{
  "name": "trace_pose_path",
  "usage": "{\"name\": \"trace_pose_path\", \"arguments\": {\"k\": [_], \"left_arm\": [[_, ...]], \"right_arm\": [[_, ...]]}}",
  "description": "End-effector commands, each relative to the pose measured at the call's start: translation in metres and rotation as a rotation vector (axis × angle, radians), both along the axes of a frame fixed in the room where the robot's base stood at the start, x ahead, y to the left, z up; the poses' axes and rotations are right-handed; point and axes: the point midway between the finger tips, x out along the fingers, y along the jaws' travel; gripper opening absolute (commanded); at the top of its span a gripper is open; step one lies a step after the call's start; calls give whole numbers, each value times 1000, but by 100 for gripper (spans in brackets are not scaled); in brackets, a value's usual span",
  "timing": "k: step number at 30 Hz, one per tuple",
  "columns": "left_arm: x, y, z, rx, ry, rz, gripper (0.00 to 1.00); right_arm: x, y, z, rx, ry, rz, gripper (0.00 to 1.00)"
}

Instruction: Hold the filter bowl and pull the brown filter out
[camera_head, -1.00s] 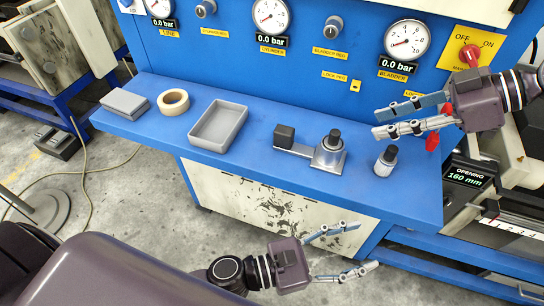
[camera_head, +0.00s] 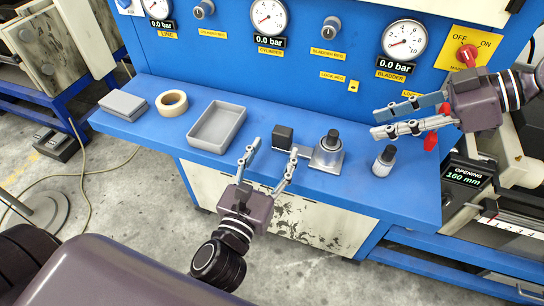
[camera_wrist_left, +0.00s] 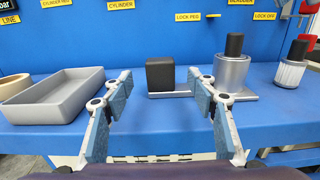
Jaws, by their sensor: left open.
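A silver cylinder with a black top (camera_head: 329,157), which looks like the filter bowl, stands upright at the right end of a flat metal plate on the blue bench. A black block (camera_head: 283,137) sits at the plate's left end; it also shows in the left wrist view (camera_wrist_left: 160,75). A pale ribbed filter with a black cap (camera_head: 384,161) stands apart to the right. No brown filter is visible. My left gripper (camera_head: 272,155) is open and empty, its fingers pointing toward the black block. My right gripper (camera_head: 376,124) is open and empty above and behind the pale filter.
A grey tray (camera_head: 237,128), a tape roll (camera_head: 173,103) and a grey flat box (camera_head: 124,105) are on the left part of the bench (camera_head: 255,165). A blue gauge panel (camera_head: 220,60) rises behind. A red switch (camera_head: 467,55) is near my right arm.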

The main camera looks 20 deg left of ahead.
Motion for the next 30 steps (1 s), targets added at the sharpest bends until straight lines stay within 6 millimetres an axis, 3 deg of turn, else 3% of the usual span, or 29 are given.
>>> {"name": "trace_pose_path", "arguments": {"k": [13, 26, 30], "left_arm": [[55, -1, 1, 2, -2, -3, 53], [63, -1, 0, 1, 0, -3, 53], [63, -1, 0, 1, 0, -3, 39]], "right_arm": [[0, 0, 0, 0, 0, 0, 29], [0, 0, 0, 0, 0, 0, 29], [0, 0, 0, 0, 0, 0, 29]]}}
